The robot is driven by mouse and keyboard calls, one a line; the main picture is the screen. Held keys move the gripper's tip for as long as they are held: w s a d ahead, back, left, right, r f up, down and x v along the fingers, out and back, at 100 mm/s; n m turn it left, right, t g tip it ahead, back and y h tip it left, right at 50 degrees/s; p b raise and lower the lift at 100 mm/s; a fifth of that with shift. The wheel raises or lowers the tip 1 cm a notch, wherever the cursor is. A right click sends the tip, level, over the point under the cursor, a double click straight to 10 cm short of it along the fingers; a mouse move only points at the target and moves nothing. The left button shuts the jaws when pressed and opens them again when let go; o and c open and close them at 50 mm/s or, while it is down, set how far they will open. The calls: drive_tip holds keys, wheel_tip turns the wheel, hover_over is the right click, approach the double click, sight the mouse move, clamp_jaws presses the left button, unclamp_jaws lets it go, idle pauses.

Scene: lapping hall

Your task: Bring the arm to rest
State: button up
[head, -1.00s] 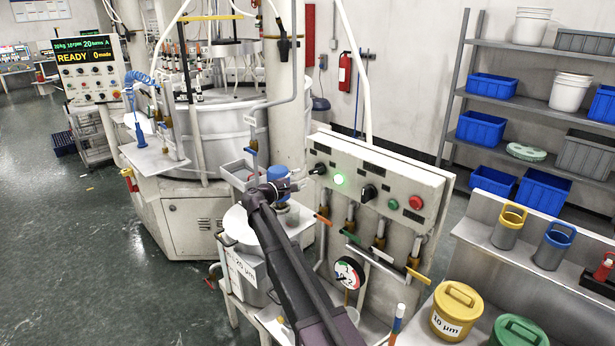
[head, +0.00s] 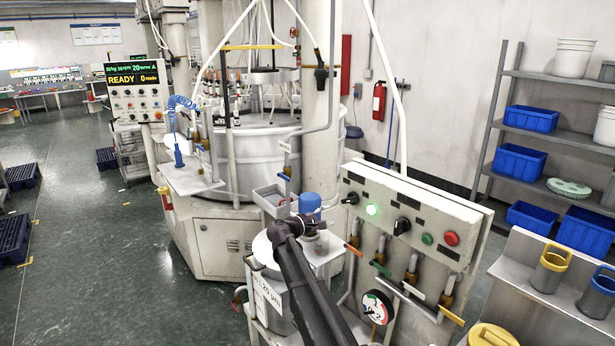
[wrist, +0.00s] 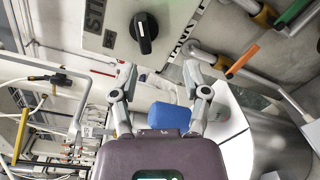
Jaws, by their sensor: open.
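My arm (head: 310,300) reaches forward from the bottom of the head view toward the pot and the valve panel. In the wrist view my gripper (wrist: 158,80) has its two fingers spread apart with nothing between them. Beyond the fingers are a blue cylindrical object (wrist: 168,115) and, on the panel, a black rotary knob (wrist: 143,32). In the head view the gripper's fingers are hidden or too small to make out near the blue-topped object (head: 310,204).
The control panel (head: 415,215) with a lit green lamp, valves and a gauge (head: 377,307) stands right of my arm. A labelled pot (head: 275,290) is close on the left. Shelves with blue bins (head: 531,119) are at right. Open floor (head: 90,230) lies at left.

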drive_tip(key=s+d+f+m+g+y, duration=0.3)
drive_tip(key=s+d+f+m, duration=0.15)
drive_tip(key=s+f, duration=0.35)
drive_tip(key=s+d+f+m+g+y, duration=0.35)
drive_tip(key=s+d+f, duration=0.2)
drive_tip(key=s, duration=0.45)
drive_tip(key=s+a+f+m+g+y+b, duration=0.1)
drive_tip(key=s+y, duration=0.3)
drive_tip(key=s, duration=0.5)
drive_tip(key=s+a+f+m+g+y, duration=0.1)
drive_tip(key=s+f+m+g+y, duration=0.1)
drive_tip(key=s, duration=0.7)
wheel_tip(320, 180, down, 3)
drive_tip(key=shift+s+r+m+y+b, duration=0.15)
drive_tip(key=shift+s+m+y+b, duration=0.25)
drive_tip(key=shift+m+y, duration=0.4)
drive_tip(key=shift+s+g, duration=0.15)
drive_tip(key=shift+g, duration=0.1)
